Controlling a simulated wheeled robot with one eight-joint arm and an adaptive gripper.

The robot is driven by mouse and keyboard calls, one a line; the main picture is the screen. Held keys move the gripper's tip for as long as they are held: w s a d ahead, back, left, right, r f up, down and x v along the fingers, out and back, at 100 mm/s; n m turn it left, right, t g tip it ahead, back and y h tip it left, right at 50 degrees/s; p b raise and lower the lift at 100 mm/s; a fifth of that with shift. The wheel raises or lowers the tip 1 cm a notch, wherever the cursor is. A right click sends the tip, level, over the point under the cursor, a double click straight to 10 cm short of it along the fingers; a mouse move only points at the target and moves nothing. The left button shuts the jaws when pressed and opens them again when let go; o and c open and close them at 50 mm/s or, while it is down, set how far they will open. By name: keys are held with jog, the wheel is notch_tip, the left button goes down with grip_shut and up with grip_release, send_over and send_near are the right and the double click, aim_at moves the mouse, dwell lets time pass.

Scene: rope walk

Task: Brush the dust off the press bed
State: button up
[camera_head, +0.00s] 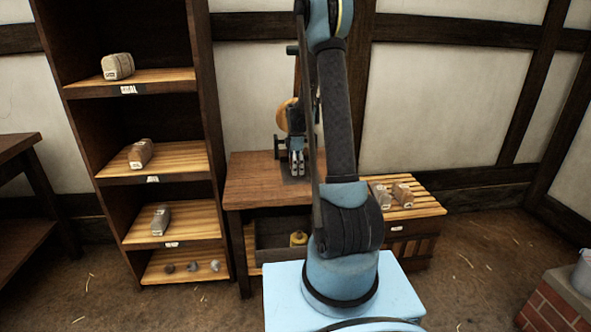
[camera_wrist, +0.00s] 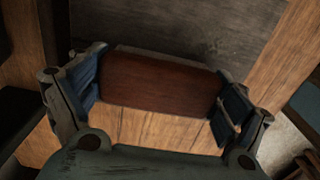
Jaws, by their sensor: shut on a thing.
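My gripper (camera_wrist: 157,95) is shut on a reddish-brown wooden block, which looks like the back of a brush (camera_wrist: 160,80), with a blue-padded finger at each end. Its bristles are hidden beneath. The block is over or at the near edge of a flat dark grey surface, apparently the press bed (camera_wrist: 205,38); I cannot tell whether they touch. Dust is not clearly distinguishable on it. In the head view my gripper (camera_head: 296,160) points down over the wooden table (camera_head: 250,182), with the brush too small to make out.
A shelf unit (camera_head: 205,130) with several small wrapped bundles stands left of the table. A yellow item (camera_head: 298,238) sits low under the table. A slatted crate (camera_head: 410,210) carrying grey-brown bundles stands to the right. A brick block (camera_head: 555,305) is at lower right.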

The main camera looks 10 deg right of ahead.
jog(key=shift+r, duration=2.85)
jog(key=shift+r, duration=0.15)
jog(key=shift+r, duration=1.35)
jog(key=o, duration=0.6)
jog(key=c, duration=0.4)
jog(key=s+d+f, duration=0.1)
jog(key=s+d, duration=0.3)
jog(key=s, duration=0.4)
jog(key=shift+s+a+f, duration=0.1)
jog(key=shift+f, duration=1.4)
jog(key=shift+a+f, duration=0.1)
jog(key=shift+f, duration=1.4)
